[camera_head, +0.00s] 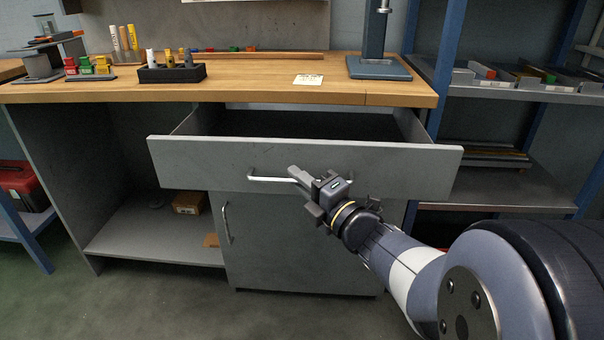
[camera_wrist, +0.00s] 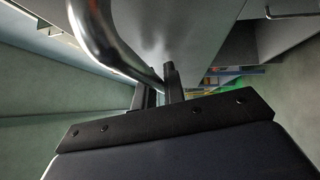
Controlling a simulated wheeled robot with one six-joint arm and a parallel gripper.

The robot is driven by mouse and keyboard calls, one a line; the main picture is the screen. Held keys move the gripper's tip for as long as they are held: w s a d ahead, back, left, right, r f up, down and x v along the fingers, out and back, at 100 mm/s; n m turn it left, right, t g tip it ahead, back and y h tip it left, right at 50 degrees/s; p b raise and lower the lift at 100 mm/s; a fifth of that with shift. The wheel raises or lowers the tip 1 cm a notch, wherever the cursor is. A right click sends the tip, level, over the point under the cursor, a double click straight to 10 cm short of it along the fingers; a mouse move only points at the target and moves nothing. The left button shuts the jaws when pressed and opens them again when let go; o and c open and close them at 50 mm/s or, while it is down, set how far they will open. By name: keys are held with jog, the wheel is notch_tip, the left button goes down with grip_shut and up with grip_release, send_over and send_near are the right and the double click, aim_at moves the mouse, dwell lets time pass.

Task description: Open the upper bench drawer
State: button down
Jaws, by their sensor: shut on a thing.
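The upper bench drawer (camera_head: 210,161) is pulled out well past the bench front, and its dark inside shows behind the grey front panel. Its bar handle (camera_head: 268,179) is silver and runs across the front. My gripper (camera_head: 303,180) is shut on the right part of this handle. In the wrist view the curved handle (camera_wrist: 118,50) passes down between the fingers of my gripper (camera_wrist: 160,92). The exact contact is partly hidden by the fingers and my wrist.
Below the drawer is a closed cabinet door (camera_head: 270,250) with a vertical handle (camera_head: 226,223). The wooden benchtop (camera_head: 250,92) carries a dark holder (camera_head: 172,74) and a blue-grey stand (camera_head: 378,68). Metal shelves (camera_head: 500,186) stand at right. The floor in front is clear.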

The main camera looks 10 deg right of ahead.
jog(key=shift+s+a, duration=0.3)
jog(key=shift+s, duration=0.65)
jog(key=shift+s+a, duration=0.3)
jog(key=shift+s, duration=0.6)
jog(key=shift+s+a, duration=0.3)
jog(key=shift+s, duration=0.65)
jog(key=c, duration=1.5)
grip_release()
jog(key=shift+d, duration=0.1)
jog(key=p+v, duration=0.1)
jog(key=v, duration=0.9)
jog(key=shift+s+p, duration=0.3)
jog(key=shift+s, duration=0.1)
jog(key=shift+d, duration=0.1)
jog(key=shift+w, duration=0.15)
